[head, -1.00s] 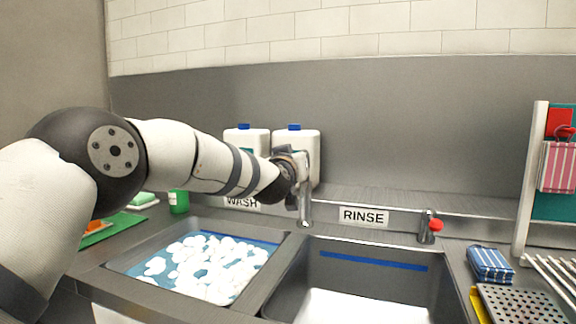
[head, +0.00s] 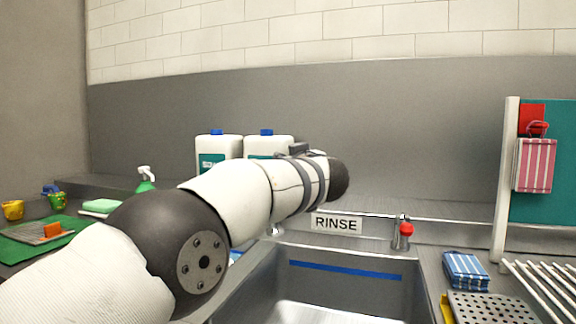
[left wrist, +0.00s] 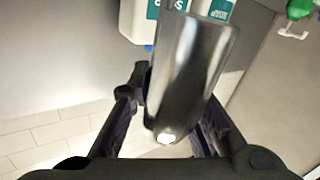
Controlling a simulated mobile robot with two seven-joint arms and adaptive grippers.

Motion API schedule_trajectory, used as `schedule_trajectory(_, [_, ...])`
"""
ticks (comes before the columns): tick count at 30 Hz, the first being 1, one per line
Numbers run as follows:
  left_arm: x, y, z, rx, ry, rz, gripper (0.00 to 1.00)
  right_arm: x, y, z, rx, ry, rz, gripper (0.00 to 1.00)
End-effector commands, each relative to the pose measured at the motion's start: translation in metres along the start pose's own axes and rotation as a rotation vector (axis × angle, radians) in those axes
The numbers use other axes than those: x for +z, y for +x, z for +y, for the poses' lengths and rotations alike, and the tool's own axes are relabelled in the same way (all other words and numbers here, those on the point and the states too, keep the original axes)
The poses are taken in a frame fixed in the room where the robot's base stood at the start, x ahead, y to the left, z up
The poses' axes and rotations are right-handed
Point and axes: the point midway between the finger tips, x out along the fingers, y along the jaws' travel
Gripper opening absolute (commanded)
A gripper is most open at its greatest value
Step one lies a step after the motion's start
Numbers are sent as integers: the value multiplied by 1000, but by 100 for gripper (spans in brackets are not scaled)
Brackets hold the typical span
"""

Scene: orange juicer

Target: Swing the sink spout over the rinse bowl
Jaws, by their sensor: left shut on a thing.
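The metal sink spout (left wrist: 190,70) fills the middle of the left wrist view as a shiny tube with a bright lower end. My left gripper (left wrist: 172,100) is shut on it, one dark finger on each side. In the head view my left arm reaches across from the left, and its forearm and wrist hide the gripper and most of the spout. The rinse bowl (head: 345,290) is the grey basin with a blue stripe under the RINSE label (head: 336,224). I cannot tell exactly where the spout end hangs over the bowls. My right gripper is not in view.
A red-knobbed tap (head: 404,234) stands behind the rinse bowl. White jugs (head: 218,147) stand at the back wall. On the right are a folded blue cloth (head: 465,270), a perforated tray (head: 492,307) and a rack (head: 540,285). My arm covers the wash bowl.

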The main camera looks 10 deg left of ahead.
Motion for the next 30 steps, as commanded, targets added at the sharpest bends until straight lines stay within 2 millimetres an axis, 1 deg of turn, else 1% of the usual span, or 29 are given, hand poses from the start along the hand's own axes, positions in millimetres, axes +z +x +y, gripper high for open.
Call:
schedule_trajectory(10, [-3, 0, 0, 0, -1, 5, 0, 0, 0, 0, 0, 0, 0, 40])
schedule_trajectory(11, [-3, 0, 0, 0, -1, 5, 22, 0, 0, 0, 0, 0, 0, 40])
schedule_trajectory(12, [-3, 0, 0, 0, -1, 5, 31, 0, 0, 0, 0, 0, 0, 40])
schedule_trajectory(13, [-3, 0, 0, -1, -1, 5, 38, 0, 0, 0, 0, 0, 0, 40])
schedule_trajectory(25, [-1, -2, 0, -1, 1, 2, 38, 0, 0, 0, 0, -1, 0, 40])
schedule_trajectory(28, [-2, -9, 1, -1, 3, 1, 38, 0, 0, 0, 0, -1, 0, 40])
schedule_trajectory(30, [-3, -18, 1, 0, 3, 2, 38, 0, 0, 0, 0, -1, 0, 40])
